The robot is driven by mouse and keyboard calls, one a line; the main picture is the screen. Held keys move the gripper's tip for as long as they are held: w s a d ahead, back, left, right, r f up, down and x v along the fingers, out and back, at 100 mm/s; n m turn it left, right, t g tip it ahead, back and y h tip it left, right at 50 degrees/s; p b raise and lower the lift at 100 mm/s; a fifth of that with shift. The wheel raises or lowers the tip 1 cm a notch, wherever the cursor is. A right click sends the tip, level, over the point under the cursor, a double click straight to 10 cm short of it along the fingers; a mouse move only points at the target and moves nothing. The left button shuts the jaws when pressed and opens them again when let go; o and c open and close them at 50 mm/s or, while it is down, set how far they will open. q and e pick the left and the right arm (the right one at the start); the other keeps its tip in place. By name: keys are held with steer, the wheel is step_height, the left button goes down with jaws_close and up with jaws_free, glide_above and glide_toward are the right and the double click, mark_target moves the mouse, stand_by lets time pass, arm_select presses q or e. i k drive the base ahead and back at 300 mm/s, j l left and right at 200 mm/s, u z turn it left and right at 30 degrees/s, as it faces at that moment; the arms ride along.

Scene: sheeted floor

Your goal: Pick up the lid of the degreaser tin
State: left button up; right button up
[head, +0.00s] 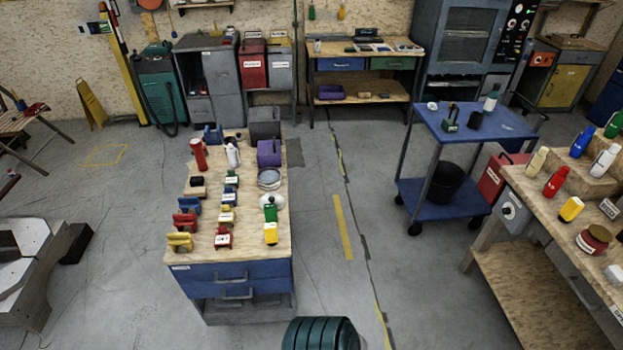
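No tin can be read for certain as the degreaser tin; the labels are too small. A squat, round, dark red tin (593,239) with a pale label stands on the wooden bench at the right. Its top looks covered, but I cannot tell a separate lid. A round, silvery tin-like object (269,179) stands on the blue-drawered workbench in the middle. Neither of my grippers is in view.
The workbench (208,258) holds several coloured tools and bottles. A blue cart (470,135) stands between it and the right bench (525,200), which carries several bottles. Grey floor (410,285) is clear between workbench and right bench. A teal ribbed shape is cut off at the bottom.

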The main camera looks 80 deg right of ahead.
mark_target(272, 201)
steer(key=z, duration=2.3)
